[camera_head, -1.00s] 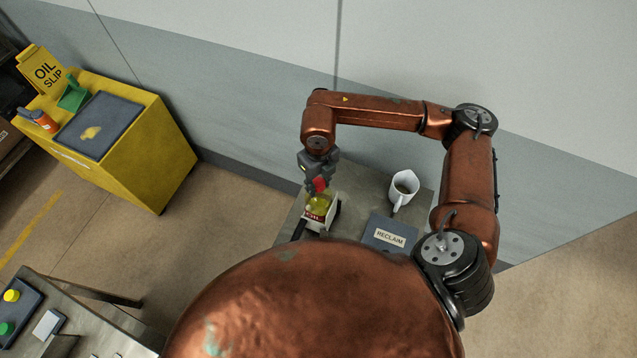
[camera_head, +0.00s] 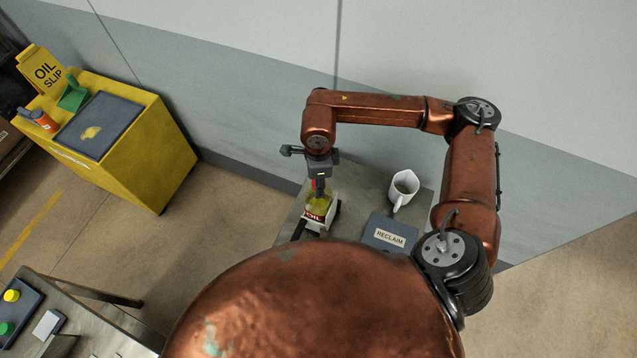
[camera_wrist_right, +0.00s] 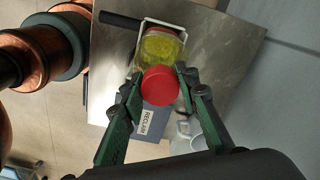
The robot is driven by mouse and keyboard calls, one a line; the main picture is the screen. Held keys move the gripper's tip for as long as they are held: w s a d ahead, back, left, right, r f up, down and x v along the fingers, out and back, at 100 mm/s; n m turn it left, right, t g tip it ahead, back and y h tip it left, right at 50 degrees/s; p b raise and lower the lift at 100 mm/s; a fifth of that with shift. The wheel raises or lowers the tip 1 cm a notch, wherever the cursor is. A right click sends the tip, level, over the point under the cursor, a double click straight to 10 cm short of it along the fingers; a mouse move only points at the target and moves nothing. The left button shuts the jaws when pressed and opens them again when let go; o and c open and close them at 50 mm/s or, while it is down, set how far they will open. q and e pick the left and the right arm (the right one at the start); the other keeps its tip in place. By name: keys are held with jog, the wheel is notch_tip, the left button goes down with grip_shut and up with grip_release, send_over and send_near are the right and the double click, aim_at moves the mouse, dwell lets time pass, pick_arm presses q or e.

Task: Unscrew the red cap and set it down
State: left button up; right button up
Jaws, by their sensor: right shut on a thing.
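The red cap (camera_wrist_right: 160,84) sits between the two fingers of my right gripper (camera_wrist_right: 160,88) in the right wrist view, and the gripper is shut on it. In the head view the right gripper (camera_head: 319,188) is above the jar, with only a sliver of the red cap showing. The jar of yellow-green oil (camera_wrist_right: 159,48) stands under the cap in a white holder (camera_wrist_right: 182,28) with an OIL label. I cannot tell whether the cap is still threaded on the jar. My left gripper is not in view.
The holder stands on a grey metal table (camera_head: 352,190). A dark RECLAIM pad (camera_head: 372,242) and a white pitcher (camera_head: 403,188) are to its right. A yellow cabinet (camera_head: 150,150) with an OIL SLIP sign (camera_head: 45,72) stands at the left. A wall is close behind.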

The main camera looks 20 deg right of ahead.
jog(key=o, duration=0.7)
jog(key=m, duration=1.2)
